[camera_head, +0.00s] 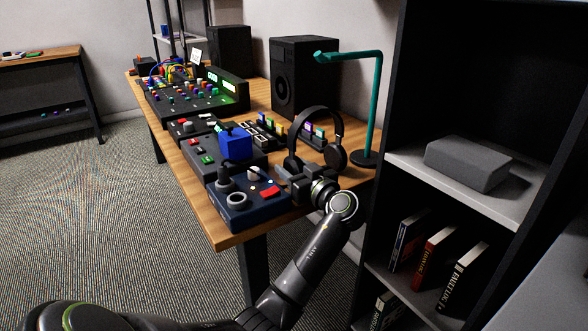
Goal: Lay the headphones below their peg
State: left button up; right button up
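The black headphones (340,133) show upright at the right end of the wooden table, band on top and ear cups low. The teal peg stand (377,105) stands just right of them, its arm reaching left above the band. Its round dark base (364,158) is on the table. My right gripper is not in view.
The blue control box (250,209) with a joystick stands at the table's near edge. A blue cube-like item (235,144), a large mixer (190,98) and a black speaker (303,72) lie farther back. A dark shelf (385,190) closes off the right side.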

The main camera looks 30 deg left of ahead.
pick_arm(q)
jog(key=shift+r, duration=0.15)
jog(key=v, duration=0.3)
jog(key=shift+d, duration=0.15)
jog(key=v, duration=0.8)
jog(key=shift+s+d, duration=0.25)
jog(key=shift+d, duration=0.05)
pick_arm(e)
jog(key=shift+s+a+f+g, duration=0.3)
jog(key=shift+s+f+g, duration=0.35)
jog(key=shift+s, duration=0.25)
